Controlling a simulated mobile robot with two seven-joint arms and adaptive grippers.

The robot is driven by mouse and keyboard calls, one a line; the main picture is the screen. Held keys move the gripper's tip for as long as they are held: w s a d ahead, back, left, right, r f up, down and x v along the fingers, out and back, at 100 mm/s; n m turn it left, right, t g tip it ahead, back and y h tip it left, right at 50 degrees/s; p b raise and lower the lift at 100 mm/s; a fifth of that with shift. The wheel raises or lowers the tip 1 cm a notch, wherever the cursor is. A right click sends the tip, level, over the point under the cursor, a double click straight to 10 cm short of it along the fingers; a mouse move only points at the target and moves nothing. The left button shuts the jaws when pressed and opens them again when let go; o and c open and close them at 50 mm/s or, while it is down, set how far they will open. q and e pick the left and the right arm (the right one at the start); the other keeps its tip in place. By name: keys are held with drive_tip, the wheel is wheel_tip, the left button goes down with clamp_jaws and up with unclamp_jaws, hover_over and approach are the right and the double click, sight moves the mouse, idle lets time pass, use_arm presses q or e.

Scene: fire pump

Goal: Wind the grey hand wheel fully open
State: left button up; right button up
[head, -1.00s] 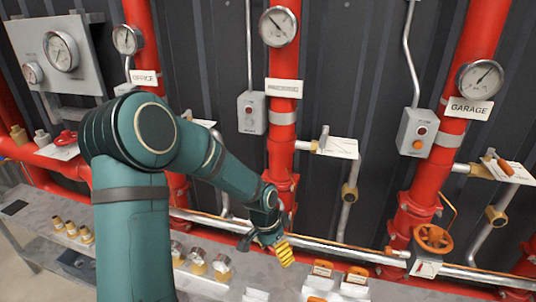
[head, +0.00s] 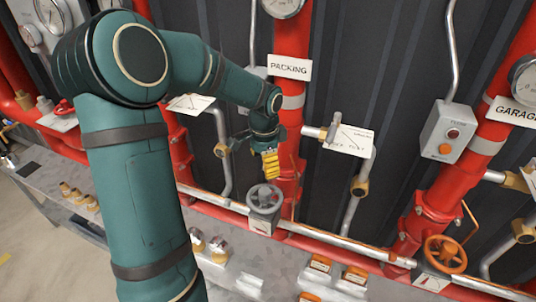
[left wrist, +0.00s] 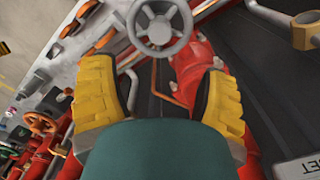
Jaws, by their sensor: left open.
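The grey hand wheel (head: 265,197) is on the pipework at the foot of the red pipe labelled PACKING. It has a round rim with spokes. It also shows at the top of the left wrist view (left wrist: 159,23). My left gripper (head: 270,164) has yellow fingers and is just above the wheel in the head view. In the left wrist view, the gripper (left wrist: 160,78) has its two fingers wide apart with nothing between them. The wheel lies beyond the fingertips and looks apart from them. My right gripper is not in view.
An orange hand wheel (head: 445,254) stands at the right by the GARAGE pipe. A silver horizontal pipe (head: 340,242) runs along the front. A lever valve with a white plate (head: 348,140) is right of my gripper. Several brass fittings and labelled blocks lie on the grey bench (head: 285,268).

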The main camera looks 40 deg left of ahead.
sight(265, 191)
use_arm(q)
wheel_tip(265, 191, down, 12)
drive_tip(key=shift+r+b, duration=0.2)
drive_tip(key=shift+b, duration=0.45)
